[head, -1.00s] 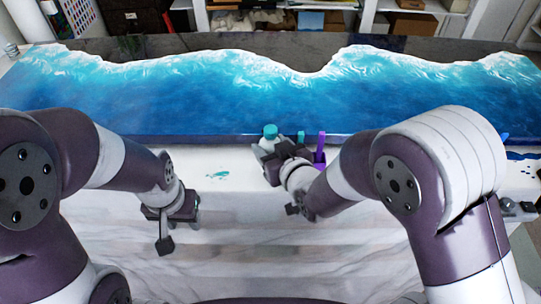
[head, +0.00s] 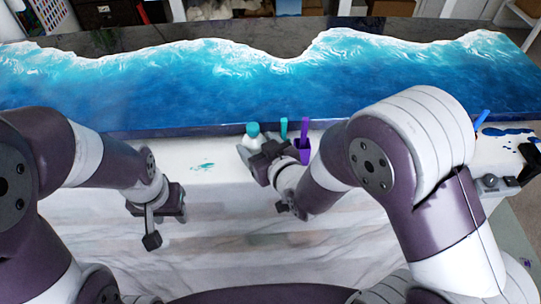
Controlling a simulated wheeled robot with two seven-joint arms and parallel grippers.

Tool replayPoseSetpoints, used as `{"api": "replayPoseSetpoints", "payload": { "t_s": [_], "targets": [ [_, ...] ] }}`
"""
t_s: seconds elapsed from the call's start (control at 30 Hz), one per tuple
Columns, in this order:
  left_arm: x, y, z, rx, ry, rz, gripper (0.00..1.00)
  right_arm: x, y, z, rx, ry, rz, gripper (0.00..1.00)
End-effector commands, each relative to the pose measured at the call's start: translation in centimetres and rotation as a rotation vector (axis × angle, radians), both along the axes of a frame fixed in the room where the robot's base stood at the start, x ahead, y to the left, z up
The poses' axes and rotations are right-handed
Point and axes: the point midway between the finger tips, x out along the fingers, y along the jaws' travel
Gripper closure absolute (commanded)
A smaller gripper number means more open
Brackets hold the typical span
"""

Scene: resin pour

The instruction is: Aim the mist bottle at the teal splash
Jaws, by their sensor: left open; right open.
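A white bottle with a teal cap (head: 253,130), which looks like the mist bottle, stands upright near the table's front edge. The teal splash (head: 203,166) is a small thin smear on the white surface to the left of the bottle. My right gripper (head: 252,152) is open at the near side of the bottle and hides its lower part. I cannot tell whether the fingers touch it. My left gripper (head: 157,222) is open and empty, low in front of the table edge, left of and nearer than the splash.
A purple cup (head: 303,151) with a purple stick stands just right of my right gripper, with a teal stick (head: 284,127) beside it. The blue resin slab (head: 150,95) spans the back. Blue spills (head: 507,132) lie at the far right. White surface around the splash is clear.

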Motion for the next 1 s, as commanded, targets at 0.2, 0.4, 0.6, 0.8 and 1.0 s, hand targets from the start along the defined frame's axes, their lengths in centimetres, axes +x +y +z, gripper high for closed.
{"api": "replayPoseSetpoints", "payload": {
  "t_s": [0.2,0.4,0.6,0.8,1.0],
  "targets": [
    [0.0,0.0,-0.1,0.000,0.000,0.000,0.57,-4.2,-2.0,1.7,0.001,-0.003,0.000,0.33],
    [0.0,0.0,0.6,0.000,0.000,0.000,0.57,-7.5,-3.5,3.0,-0.001,0.002,0.001,0.33],
    [0.0,0.0,0.7,0.000,0.000,0.000,0.57,-8.6,-4.1,3.4,0.000,0.000,0.000,0.33],
    [0.0,0.0,0.7,0.000,0.000,0.000,0.57,-7.4,-7.3,0.6,-0.094,0.242,-0.107,0.33],
    [0.0,0.0,0.7,0.000,0.000,0.000,0.57,-10.4,-14.7,-2.7,-0.218,0.807,-0.312,0.33]
  ]
}}
